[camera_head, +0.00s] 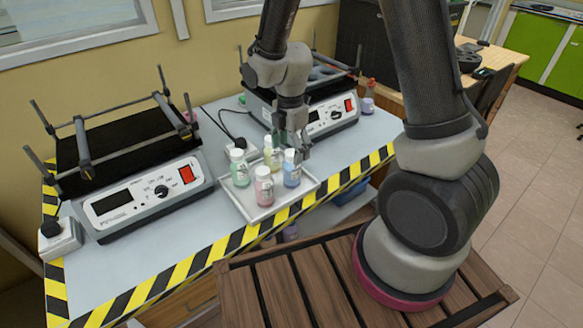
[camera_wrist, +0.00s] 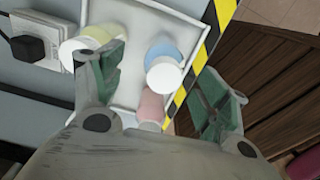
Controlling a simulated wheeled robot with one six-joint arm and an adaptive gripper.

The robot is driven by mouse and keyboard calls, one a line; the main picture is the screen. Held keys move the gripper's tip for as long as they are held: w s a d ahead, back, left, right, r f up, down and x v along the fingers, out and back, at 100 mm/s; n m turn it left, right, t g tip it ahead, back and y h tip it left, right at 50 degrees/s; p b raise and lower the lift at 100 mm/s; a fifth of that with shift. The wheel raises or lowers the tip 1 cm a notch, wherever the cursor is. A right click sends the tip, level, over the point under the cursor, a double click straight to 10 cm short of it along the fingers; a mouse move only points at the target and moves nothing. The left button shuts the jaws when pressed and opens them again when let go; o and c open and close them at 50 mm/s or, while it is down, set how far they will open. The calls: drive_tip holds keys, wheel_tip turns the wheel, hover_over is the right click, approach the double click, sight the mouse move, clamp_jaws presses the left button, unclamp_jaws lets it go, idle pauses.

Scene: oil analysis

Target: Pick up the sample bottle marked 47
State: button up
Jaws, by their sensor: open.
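Several sample bottles with white caps stand upright in a white tray (camera_head: 239,205): a green bottle (camera_head: 240,174), a pink bottle (camera_head: 264,190), a yellow bottle (camera_head: 272,157) and a blue bottle (camera_head: 291,174). Their label numbers are too small to read, so I cannot tell which is marked 47. My gripper (camera_head: 297,147) is open above the tray's right side, close to the blue bottle. In the wrist view, the blue bottle (camera_wrist: 163,64) and pink bottle (camera_wrist: 150,108) appear between the open fingers of my gripper (camera_wrist: 160,90). The yellow bottle (camera_wrist: 95,40) is near the left finger.
A shaker device (camera_head: 135,195) stands left of the tray, and another (camera_head: 325,118) stands behind it at right. A socket block (camera_head: 234,150) lies behind the bottles. Black-and-yellow tape (camera_head: 215,253) marks the table's front edge. A wooden slatted surface (camera_head: 290,285) is in front.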

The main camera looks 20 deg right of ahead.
sight(291, 165)
drive_tip(key=f, duration=0.6)
drive_tip(key=shift+s+f, duration=0.25)
drive_tip(key=shift+f, duration=0.05)
drive_tip(key=c, duration=1.3)
drive_tip(key=shift+o, duration=0.2)
drive_tip(key=shift+r, duration=0.15)
